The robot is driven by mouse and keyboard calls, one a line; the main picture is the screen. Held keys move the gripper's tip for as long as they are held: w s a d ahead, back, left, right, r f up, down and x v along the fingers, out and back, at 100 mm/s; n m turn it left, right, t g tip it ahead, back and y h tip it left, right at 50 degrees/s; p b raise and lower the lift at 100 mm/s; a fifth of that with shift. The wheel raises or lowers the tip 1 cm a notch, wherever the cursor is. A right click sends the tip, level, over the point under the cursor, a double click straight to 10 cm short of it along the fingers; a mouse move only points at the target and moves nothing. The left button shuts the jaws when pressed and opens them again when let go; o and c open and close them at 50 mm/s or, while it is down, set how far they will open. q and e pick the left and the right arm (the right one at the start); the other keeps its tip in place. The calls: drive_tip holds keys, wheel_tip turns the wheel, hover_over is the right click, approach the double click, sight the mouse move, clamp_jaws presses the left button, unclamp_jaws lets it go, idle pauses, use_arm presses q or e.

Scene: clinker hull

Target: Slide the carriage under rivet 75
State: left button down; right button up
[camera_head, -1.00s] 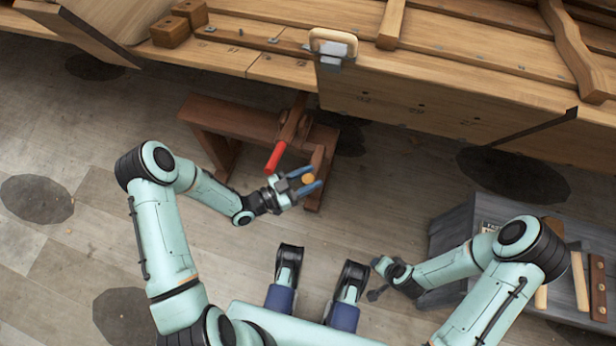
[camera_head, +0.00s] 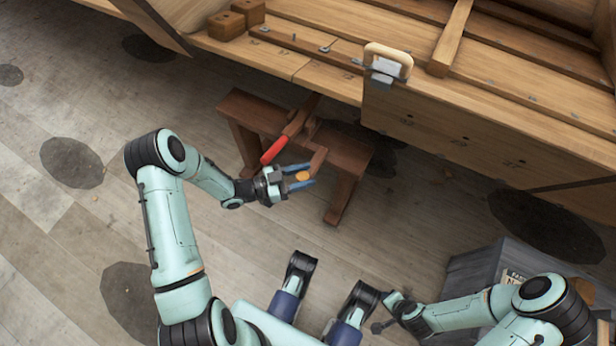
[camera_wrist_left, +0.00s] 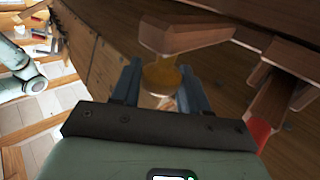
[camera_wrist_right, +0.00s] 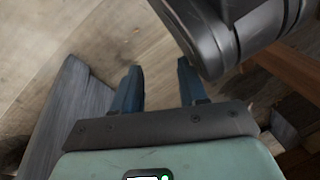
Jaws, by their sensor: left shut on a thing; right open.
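The carriage is a brown wooden slider with a red-handled lever (camera_head: 274,150) and a short wooden block (camera_head: 318,162), on a dark wooden trestle (camera_head: 350,152) below the hull (camera_head: 440,125). A round golden knob (camera_head: 302,176) sits at the block's near end; it also shows in the left wrist view (camera_wrist_left: 161,75). My left gripper (camera_head: 309,175) is shut on this knob, one finger on each side. My right gripper (camera_wrist_right: 157,85) is open and empty, low at the lower right in the head view (camera_head: 383,312). Small marks on the planks are too small to read, so rivet 75 cannot be picked out.
A pale-handled metal tool (camera_head: 388,66) sits at the plank edge. Two wooden blocks (camera_head: 226,25) lie on the hull at upper left. A grey chest (camera_head: 478,268) stands at lower right, close to my right arm. Floor left of the trestle is clear.

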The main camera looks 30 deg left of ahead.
use_arm(q)
drive_tip(key=c, duration=0.7)
unclamp_jaws()
drive_tip(key=p+v, duration=0.2)
drive_tip(key=v, duration=1.1)
drive_tip(key=shift+s+a, duration=0.1)
drive_tip(key=shift+s, duration=0.05)
use_arm(e)
drive_tip(key=shift+t, duration=0.6)
drive_tip(key=w+r, duration=0.3)
drive_tip(key=shift+w+a+r, duration=0.1)
drive_tip(key=shift+a+r, duration=0.2)
drive_tip(key=shift+a, duration=0.05)
